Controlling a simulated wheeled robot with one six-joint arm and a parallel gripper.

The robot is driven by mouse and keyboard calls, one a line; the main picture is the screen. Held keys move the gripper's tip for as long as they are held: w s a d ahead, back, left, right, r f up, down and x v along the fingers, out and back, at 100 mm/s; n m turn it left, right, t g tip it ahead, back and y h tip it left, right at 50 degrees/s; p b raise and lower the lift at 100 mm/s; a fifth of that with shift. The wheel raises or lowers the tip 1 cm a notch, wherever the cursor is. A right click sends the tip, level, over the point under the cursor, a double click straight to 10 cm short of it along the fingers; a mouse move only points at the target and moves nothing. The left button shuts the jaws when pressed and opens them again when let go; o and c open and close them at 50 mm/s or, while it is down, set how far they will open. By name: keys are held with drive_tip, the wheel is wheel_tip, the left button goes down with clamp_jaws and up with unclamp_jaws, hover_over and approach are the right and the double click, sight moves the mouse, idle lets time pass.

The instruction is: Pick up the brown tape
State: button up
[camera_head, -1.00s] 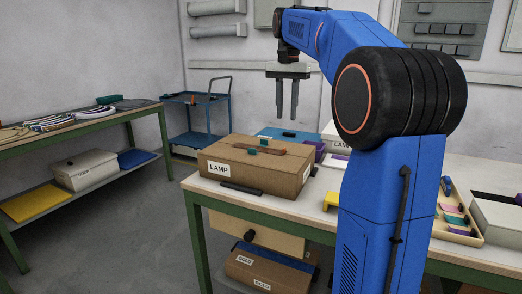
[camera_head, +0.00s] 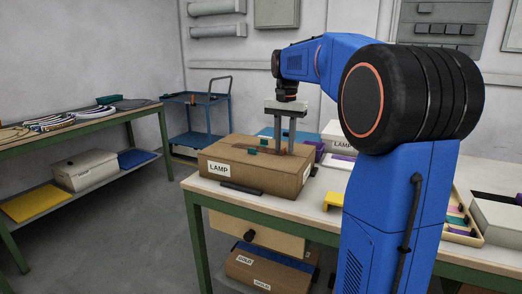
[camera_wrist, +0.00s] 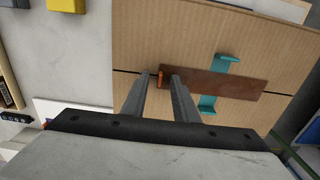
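The brown tape (camera_wrist: 222,83), a long flat brown strip, lies on top of the cardboard box (camera_wrist: 190,30) marked LAMP. It also shows on the box in the head view (camera_head: 270,151). Teal pieces (camera_wrist: 208,104) stick out from both sides of it. My gripper (camera_head: 285,152) points down over the right part of the box top, with its two fingers apart. In the wrist view the fingertips (camera_wrist: 162,77) are at the strip's orange-edged left end. The right finger hides part of the strip. I cannot tell whether the fingers touch it.
The box stands on a white-topped workbench (camera_head: 300,207). A dark bar (camera_head: 241,188) lies before it and a yellow piece (camera_head: 333,200) to its right. A blue item and a second white LAMP box (camera_head: 336,131) are behind. A tray (camera_head: 463,238) of small pieces is at right.

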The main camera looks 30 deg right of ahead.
drive_tip(key=shift+f, duration=0.1)
drive_tip(key=shift+c, duration=0.4)
clamp_jaws()
wheel_tip(320, 180, up, 14)
idle(0.9)
